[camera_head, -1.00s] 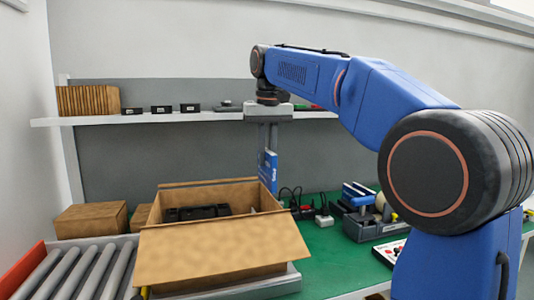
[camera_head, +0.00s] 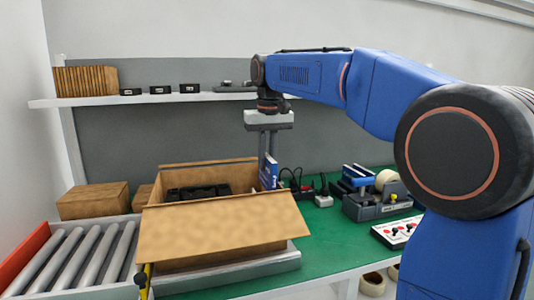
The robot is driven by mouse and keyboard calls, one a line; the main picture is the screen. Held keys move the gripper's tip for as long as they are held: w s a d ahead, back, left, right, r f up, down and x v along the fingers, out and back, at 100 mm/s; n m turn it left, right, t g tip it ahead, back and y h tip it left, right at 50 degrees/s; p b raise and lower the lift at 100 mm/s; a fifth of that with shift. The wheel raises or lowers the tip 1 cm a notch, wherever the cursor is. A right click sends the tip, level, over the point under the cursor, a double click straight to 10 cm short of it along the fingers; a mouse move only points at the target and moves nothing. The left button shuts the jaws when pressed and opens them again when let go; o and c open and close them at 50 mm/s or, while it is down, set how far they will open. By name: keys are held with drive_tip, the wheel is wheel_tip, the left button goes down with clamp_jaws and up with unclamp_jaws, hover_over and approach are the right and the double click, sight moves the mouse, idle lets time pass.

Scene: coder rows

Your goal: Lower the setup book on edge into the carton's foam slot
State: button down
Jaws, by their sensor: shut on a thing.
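My gripper (camera_head: 268,146) points straight down over the right side of the carton, shut on the blue setup book (camera_head: 269,171). The book is upright on edge, and its lower part is hidden behind the carton's right wall and front flap. The open cardboard carton (camera_head: 222,227) stands on a grey platform, its front flap folded outward. Black foam or packed gear (camera_head: 199,193) shows inside. The slot itself is hidden, so I cannot tell whether the book's lower edge is in it.
A roller conveyor (camera_head: 85,262) lies to the left, with closed brown boxes (camera_head: 93,201) behind it. A shelf (camera_head: 150,99) runs behind.

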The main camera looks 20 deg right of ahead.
sight(267, 173)
drive_tip(key=shift+s+f, duration=0.2)
drive_tip(key=shift+f, duration=1.75)
drive_tip(key=c, duration=1.7)
unclamp_jaws()
drive_tip(key=shift+a, duration=0.1)
drive_tip(key=shift+r, duration=0.5)
drive_tip(key=s+r, duration=0.1)
drive_tip(key=r, duration=1.1)
drive_tip(key=s+r, duration=0.1)
drive_tip(key=r, duration=0.5)
drive_tip(key=shift+s, duration=0.3)
